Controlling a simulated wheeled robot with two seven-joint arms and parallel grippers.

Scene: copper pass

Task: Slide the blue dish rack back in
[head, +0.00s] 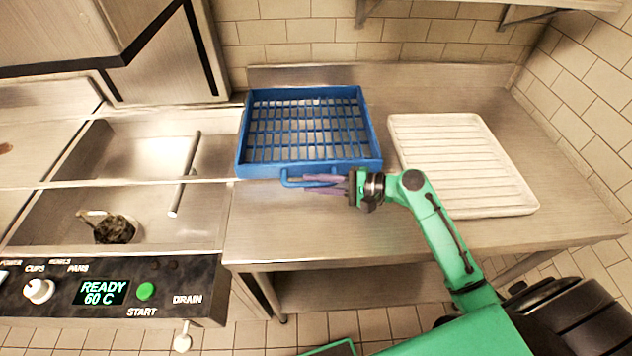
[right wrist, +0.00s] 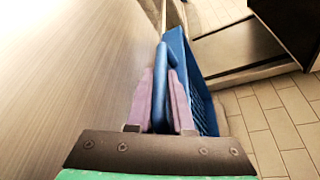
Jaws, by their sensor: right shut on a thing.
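The blue dish rack (head: 375,140) sits on the steel counter, against the left side near the dishwasher opening. It is empty, with a grid floor and a handle (head: 290,180) on its front side. My right gripper (head: 312,183) is at this handle, its purple fingers shut on it. In the right wrist view the fingers (right wrist: 160,100) close around the blue handle (right wrist: 161,75), with the rack wall (right wrist: 195,90) just beyond. My left gripper is not in view.
A white ribbed tray (head: 460,165) lies on the counter to the right of the rack. To the left is the steel dishwasher bed with a bar handle (head: 186,175), a dark drain item (head: 113,229) and a control panel (head: 110,291) reading READY 60 C. The counter in front of the rack is clear.

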